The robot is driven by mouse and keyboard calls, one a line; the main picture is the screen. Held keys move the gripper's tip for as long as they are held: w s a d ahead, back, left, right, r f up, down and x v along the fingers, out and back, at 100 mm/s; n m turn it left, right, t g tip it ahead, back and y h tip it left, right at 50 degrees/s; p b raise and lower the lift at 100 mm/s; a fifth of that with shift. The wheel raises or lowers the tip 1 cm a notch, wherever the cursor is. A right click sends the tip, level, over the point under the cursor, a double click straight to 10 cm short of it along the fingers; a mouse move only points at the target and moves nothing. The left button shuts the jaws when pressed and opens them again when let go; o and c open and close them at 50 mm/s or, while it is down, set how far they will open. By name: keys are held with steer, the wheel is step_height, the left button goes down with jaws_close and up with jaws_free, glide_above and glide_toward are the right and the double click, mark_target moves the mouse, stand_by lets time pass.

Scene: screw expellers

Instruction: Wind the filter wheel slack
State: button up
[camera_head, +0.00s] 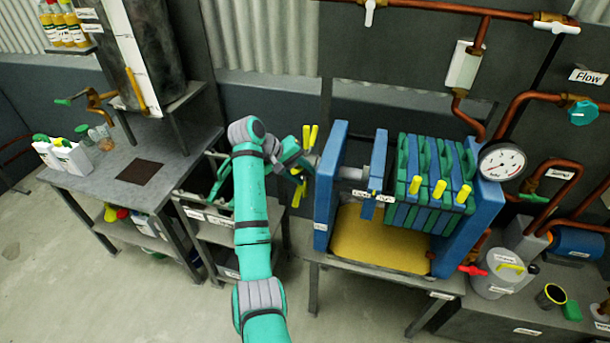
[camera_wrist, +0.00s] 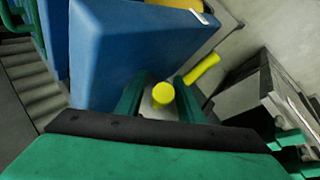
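The filter wheel is on the left side of the filter press and has yellow handles (camera_head: 311,136). My arm reaches up from the front, and my gripper (camera_head: 301,163) is at this wheel, to the left of the press's blue end plate (camera_head: 328,180). In the wrist view, my gripper (camera_wrist: 160,90) has its two dark green fingers apart. The round end of one yellow handle (camera_wrist: 163,94) shows between them, with some gap visible. Another yellow handle (camera_wrist: 203,68) sticks out just beyond the right finger. The wheel's hub is mostly hidden by my wrist and fingers.
Green and blue filter plates (camera_head: 425,180) stand in the press over a yellow tray (camera_head: 380,243). The blue end plate (camera_wrist: 130,50) is close to the fingers in the wrist view. A gauge (camera_head: 501,162) and copper pipes are at right. A grey bench (camera_head: 115,185) stands at left.

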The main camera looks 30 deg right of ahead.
steer(key=v, duration=1)
steer(key=shift+f, duration=0.1)
